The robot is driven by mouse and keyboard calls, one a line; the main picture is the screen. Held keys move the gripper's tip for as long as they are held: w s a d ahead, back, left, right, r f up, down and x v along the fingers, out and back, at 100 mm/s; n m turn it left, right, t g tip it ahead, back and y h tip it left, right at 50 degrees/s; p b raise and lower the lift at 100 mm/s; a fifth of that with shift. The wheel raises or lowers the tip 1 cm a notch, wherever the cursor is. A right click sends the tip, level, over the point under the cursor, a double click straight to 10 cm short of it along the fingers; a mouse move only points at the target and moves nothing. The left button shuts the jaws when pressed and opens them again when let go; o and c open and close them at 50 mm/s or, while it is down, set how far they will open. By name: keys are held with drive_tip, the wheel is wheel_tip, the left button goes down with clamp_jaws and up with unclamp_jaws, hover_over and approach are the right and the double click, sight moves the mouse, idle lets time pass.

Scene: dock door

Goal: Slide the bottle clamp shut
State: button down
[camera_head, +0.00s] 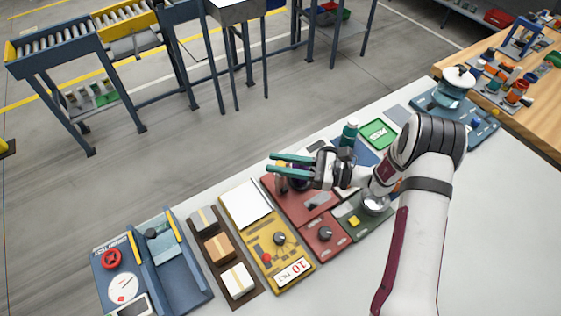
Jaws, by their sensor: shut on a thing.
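My gripper (273,163), with two teal fingers, reaches left over the far end of a red panel (318,199). It is shut on a small upright piece (281,185) whose lower part shows just below the fingertips. A dark round thing (299,181) is beside that piece, partly hidden by the fingers. A green bottle (349,132) stands upright on a blue panel (367,155) behind my wrist. My arm hides part of that panel. I cannot tell for certain which part is the bottle clamp, or how far it is slid.
A yellow panel (259,221) with a dark knob, a dark tray of boxes (199,240) and a blue tray (186,292) lie to the left. A green panel (368,223) is under my arm. The white tabletop (330,290) is clear at the front.

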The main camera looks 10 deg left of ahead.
drive_tip(key=shift+d, duration=0.1)
drive_tip(key=shift+w+d, duration=1.05)
drive_tip(key=shift+w, duration=0.05)
drive_tip(key=c, duration=0.7)
unclamp_jaws()
drive_tip(key=shift+o, duration=0.2)
drive_tip(key=d, duration=1.5)
drive_tip(key=shift+d, duration=0.35)
